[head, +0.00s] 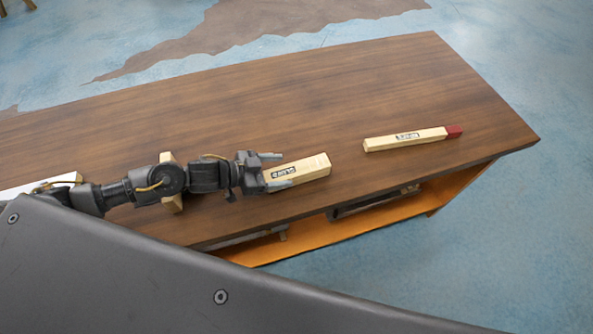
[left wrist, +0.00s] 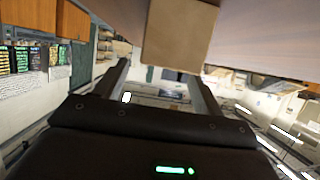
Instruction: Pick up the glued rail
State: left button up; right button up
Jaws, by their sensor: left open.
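Two pale wooden rails lie on the brown table (head: 220,105). The farther rail (head: 390,142) is slimmer, with a label and a red end (head: 453,131). I cannot read the labels well enough to tell which rail is the glued one. My left gripper is open, its fingers near the close end of the thicker rail. In the left wrist view a pale wooden block face (left wrist: 180,35) shows beyond the open fingers (left wrist: 160,75). My right gripper is out of view.
Another pale wooden piece (head: 169,157) lies under my left arm, partly hidden. A white item (head: 38,187) is at the left. An orange shelf (head: 330,232) holding dark items is below the tabletop. The tabletop behind the rails is clear.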

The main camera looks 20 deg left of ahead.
aim_at(294, 169)
pick_arm(q)
jog(key=p+x, duration=0.1)
jog(key=x, duration=0.3)
jog(key=shift+w+r, duration=0.1)
jog(key=shift+r, duration=0.05)
jog(key=shift+w+d+f, duration=0.15)
jog(key=shift+d+f, duration=0.05)
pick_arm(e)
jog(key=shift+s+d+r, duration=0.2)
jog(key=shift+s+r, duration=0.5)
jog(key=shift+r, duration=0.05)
pick_arm(q)
jog(key=c, duration=1.3)
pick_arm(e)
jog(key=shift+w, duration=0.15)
pick_arm(q)
jog(key=shift+r, duration=0.15)
